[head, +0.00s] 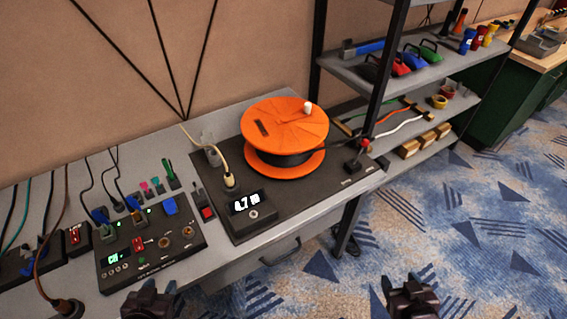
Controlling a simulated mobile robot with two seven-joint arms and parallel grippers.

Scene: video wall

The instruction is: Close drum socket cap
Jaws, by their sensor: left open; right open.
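The orange cable drum (287,120) lies flat on a dark panel (280,205) on the grey bench. Its top has a white knob (307,107) at the right and a dark rectangular slot (263,128) at the left. I cannot tell a separate socket cap, or whether one is open or closed. A cream plug (229,180) with a cable stands upright left of the drum, next to a small grey upright part (212,154). My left gripper (151,300) and my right gripper (412,298) are open at the bottom edge, both apart from the drum.
A control box (150,245) with blue and green parts stands left of the panel. A display box (252,205) is at the panel's front, and a small lever box (355,165) at its right. A shelf rack (400,75) rises on the right. Carpeted floor (480,230) is clear.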

